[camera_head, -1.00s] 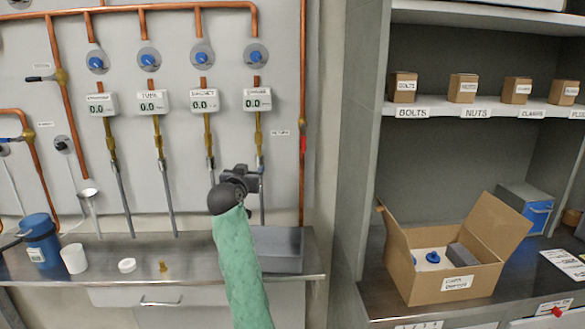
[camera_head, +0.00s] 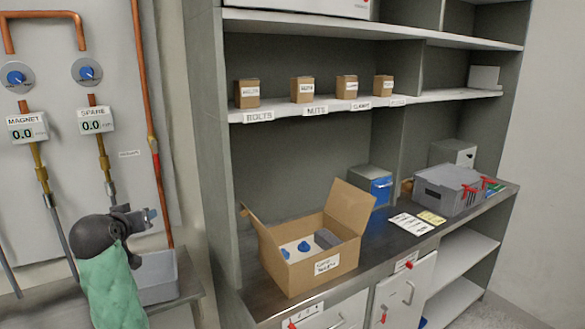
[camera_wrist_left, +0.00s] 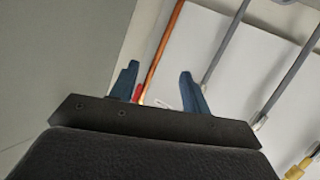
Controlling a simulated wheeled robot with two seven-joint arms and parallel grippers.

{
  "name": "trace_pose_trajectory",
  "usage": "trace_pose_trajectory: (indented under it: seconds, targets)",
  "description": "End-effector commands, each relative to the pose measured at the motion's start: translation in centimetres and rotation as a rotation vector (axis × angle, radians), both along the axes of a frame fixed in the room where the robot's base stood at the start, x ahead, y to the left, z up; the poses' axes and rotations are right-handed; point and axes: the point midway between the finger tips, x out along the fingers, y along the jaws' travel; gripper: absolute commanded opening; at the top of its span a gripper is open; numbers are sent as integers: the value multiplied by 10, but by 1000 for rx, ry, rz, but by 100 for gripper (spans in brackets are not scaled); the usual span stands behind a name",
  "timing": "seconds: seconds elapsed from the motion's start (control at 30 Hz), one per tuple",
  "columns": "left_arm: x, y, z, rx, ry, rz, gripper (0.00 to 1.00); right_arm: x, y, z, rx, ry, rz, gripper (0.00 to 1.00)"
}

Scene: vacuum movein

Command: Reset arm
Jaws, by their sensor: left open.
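My left arm, in a green sleeve, comes up from the bottom left of the head view. My left gripper (camera_head: 150,216) is raised in front of the wall panel, above the grey bin on the metal bench. In the left wrist view its two blue-grey fingers (camera_wrist_left: 160,85) stand apart with nothing between them. Beyond the fingers are a copper pipe and the pale panel. My right arm and gripper are not in view.
An open cardboard box (camera_head: 315,262) with blue-topped items stands on the shelf counter. A grey bin (camera_head: 156,278) sits on the bench below the gripper. Small boxes (camera_head: 302,90) line the upper shelf. A grey crate (camera_head: 447,197) with red parts is at the right.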

Motion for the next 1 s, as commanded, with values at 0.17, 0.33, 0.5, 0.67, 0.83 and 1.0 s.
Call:
trace_pose_trajectory:
  seconds: [0.17,0.33,0.5,0.67,0.83,1.0]
  targets:
    - [-19,-39,-39,22,96,-48,47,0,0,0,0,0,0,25]
    - [-48,-80,-92,51,214,-105,47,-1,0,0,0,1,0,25]
    - [-84,-117,-149,85,332,-168,47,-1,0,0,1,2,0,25]
    - [-123,-148,-200,115,432,-229,47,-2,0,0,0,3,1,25]
    - [-169,-177,-251,136,530,-291,47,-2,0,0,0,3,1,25]
    - [-219,-201,-299,146,624,-353,47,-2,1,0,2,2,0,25]
